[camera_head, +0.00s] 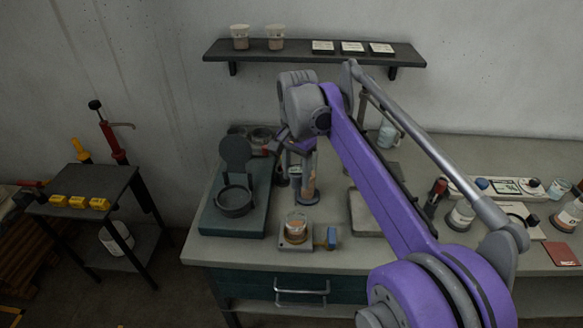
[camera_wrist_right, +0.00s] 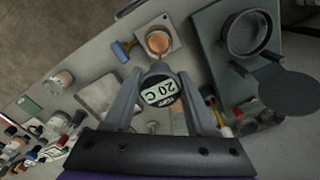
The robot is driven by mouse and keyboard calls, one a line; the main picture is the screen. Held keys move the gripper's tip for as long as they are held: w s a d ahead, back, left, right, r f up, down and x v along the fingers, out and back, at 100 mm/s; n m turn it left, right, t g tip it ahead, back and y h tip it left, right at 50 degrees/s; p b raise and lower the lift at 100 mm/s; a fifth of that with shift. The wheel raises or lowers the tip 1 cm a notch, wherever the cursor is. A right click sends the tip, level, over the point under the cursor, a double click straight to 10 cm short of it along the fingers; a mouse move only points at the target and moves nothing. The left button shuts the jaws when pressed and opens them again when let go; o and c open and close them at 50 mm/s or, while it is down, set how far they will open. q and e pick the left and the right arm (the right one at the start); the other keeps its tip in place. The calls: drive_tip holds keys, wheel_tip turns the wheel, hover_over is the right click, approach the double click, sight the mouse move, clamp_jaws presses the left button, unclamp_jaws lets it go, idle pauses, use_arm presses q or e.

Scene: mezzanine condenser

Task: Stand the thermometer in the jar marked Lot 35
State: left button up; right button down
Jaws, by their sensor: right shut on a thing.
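My right gripper (camera_head: 299,165) reaches down over the bench beside the green scale-like base. In the right wrist view, its two grey fingers (camera_wrist_right: 166,100) are shut on the thermometer (camera_wrist_right: 160,91), whose round dark head has a display reading 20 C. The thermometer's head also shows small in the head view (camera_head: 296,171); its stem is mostly hidden. A tall clear vessel with orange-brown content (camera_head: 308,187) stands just behind or below the gripper; I cannot tell if the stem is inside it. A short amber jar (camera_head: 296,226) stands on a small plate. No Lot 35 marking is readable. My left gripper is not in view.
A green base with a dark ring (camera_head: 234,203) stands at the left of the bench. A grey tray (camera_head: 368,215) is to the right. Several bottles crowd the right side. A shelf (camera_head: 315,53) hangs behind.

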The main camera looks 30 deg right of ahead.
sight(297, 187)
drive_tip(key=shift+s+f, duration=0.4)
drive_tip(key=shift+f+b, duration=0.35)
drive_tip(key=shift+b, duration=0.05)
wheel_tip(297, 187, down, 2)
drive_tip(key=shift+w+f+b, duration=0.1)
drive_tip(key=shift+w+b, duration=0.05)
drive_tip(key=shift+b, duration=0.4)
drive_tip(key=shift+f+b, duration=0.3)
drive_tip(key=shift+f, duration=0.25)
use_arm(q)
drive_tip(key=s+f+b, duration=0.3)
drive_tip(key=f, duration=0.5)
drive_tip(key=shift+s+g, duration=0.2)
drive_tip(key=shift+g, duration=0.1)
use_arm(e)
wheel_tip(297, 187, down, 7)
drive_tip(key=shift+r, duration=0.15)
drive_tip(key=shift+c, duration=0.7)
unclamp_jaws()
